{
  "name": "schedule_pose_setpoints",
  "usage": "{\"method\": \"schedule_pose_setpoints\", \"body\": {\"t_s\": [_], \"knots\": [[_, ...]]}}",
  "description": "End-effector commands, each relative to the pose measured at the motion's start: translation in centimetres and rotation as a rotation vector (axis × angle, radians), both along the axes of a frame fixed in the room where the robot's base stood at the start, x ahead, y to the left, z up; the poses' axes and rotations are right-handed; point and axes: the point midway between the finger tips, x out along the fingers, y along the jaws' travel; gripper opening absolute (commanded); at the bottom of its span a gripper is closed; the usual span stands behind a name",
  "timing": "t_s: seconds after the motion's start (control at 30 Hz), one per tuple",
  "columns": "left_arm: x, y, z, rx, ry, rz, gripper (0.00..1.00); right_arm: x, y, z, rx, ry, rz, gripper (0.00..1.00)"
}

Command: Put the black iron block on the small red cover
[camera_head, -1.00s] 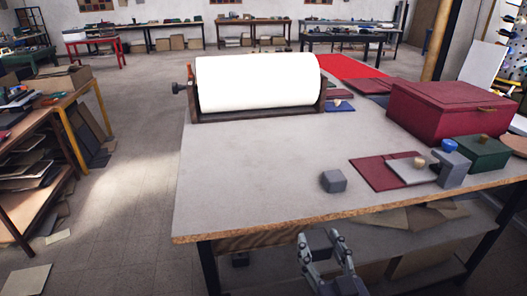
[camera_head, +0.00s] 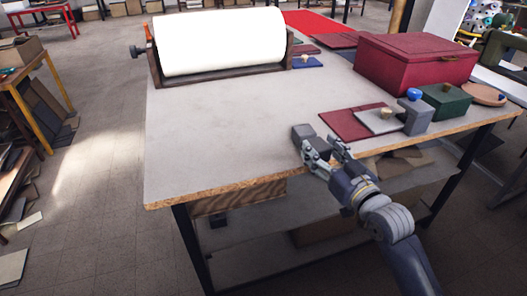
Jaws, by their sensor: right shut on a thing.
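The dark grey block (camera_head: 300,131), which looks like the black iron block, is at the front edge of the grey worktable (camera_head: 220,140). My right gripper (camera_head: 314,146) reaches in from the front and is shut on it. Whether the block touches the tabletop is hard to tell. A flat dark red cover (camera_head: 345,124) lies just right of the block, apart from it. A light grey plate with a wooden knob (camera_head: 378,122) lies over its right part. Another small red piece (camera_head: 304,49) lies farther back, beside the roll. My left gripper is out of view.
A grey block with a blue knob (camera_head: 416,117), a green box (camera_head: 444,100) and a large red box (camera_head: 415,65) crowd the right side. A white roll (camera_head: 220,42) in a frame stands at the back left. The table's left and middle are clear.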

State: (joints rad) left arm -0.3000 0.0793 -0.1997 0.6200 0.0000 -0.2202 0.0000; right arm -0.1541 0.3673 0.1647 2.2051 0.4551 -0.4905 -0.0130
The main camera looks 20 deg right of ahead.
Motion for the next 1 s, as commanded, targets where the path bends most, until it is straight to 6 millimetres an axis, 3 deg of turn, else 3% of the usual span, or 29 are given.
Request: {"method": "schedule_pose_setpoints", "body": {"t_s": [0.33,0.8,1.0], "knots": [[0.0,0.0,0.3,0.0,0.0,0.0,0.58,1.0,0.8,0.4,0.003,-0.012,-0.002,0.0],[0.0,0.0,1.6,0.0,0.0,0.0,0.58,9.1,7.4,-0.5,0.003,-0.011,-0.001,0.0],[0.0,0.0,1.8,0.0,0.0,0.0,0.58,10.9,8.7,-0.8,0.0,-0.011,-0.002,0.0]]}}
